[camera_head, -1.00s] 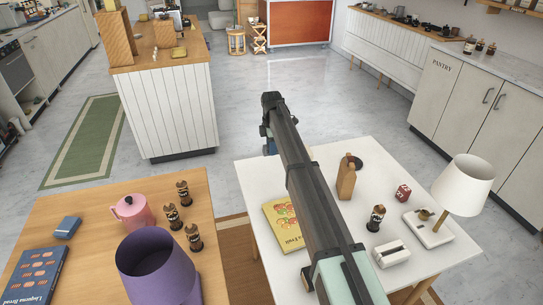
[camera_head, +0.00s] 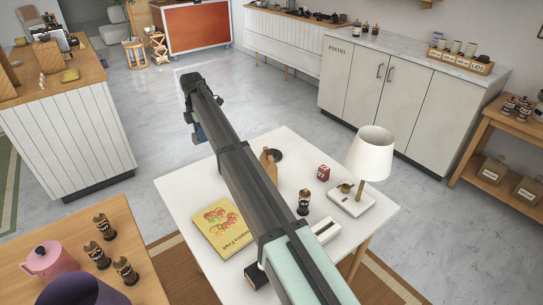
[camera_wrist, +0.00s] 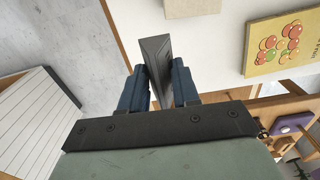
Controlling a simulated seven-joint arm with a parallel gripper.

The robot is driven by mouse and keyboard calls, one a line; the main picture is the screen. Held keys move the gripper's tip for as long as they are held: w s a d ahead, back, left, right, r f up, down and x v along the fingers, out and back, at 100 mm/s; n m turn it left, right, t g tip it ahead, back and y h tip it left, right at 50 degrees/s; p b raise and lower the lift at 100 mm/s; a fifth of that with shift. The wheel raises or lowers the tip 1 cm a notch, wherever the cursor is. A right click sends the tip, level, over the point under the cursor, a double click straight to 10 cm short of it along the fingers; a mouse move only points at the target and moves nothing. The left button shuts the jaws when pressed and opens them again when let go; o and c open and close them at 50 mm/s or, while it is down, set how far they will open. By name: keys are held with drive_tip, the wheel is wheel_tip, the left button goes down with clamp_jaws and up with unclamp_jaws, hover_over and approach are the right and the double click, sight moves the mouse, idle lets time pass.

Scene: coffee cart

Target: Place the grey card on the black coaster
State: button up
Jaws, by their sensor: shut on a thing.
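The grey card (camera_wrist: 157,58) stands on edge between the blue fingers of my gripper (camera_wrist: 160,82) in the wrist view. My gripper is shut on it and holds it over the floor beside the white table. In the head view, my arm hides most of my gripper (camera_head: 197,132), and I cannot make out the card there. The black coaster (camera_head: 276,154) is a dark round disc on the far part of the white table, partly hidden behind a wooden piece. My gripper is to the left of it and apart from it.
The white table (camera_head: 180,185) also holds a yellow fruit book (camera_head: 224,228), a wooden piece (camera_head: 268,162), a dark bottle (camera_head: 304,202), a red die (camera_head: 323,172) and a lamp (camera_head: 370,152). A wooden table (camera_head: 75,225) with several bottles stands at the lower left.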

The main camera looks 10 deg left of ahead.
drive_tip(key=w+d, duration=0.8)
drive_tip(key=d, duration=0.4)
hover_over(272, 149)
drive_tip(key=s, duration=0.4)
drive_tip(key=f, duration=0.4)
drive_tip(key=shift+s+d+f, duration=0.15)
drive_tip(key=shift+d, duration=0.15)
drive_tip(key=shift+f, duration=5.35)
drive_tip(key=shift+f, duration=0.1)
drive_tip(key=o, duration=1)
wheel_tip(272, 149, up, 12)
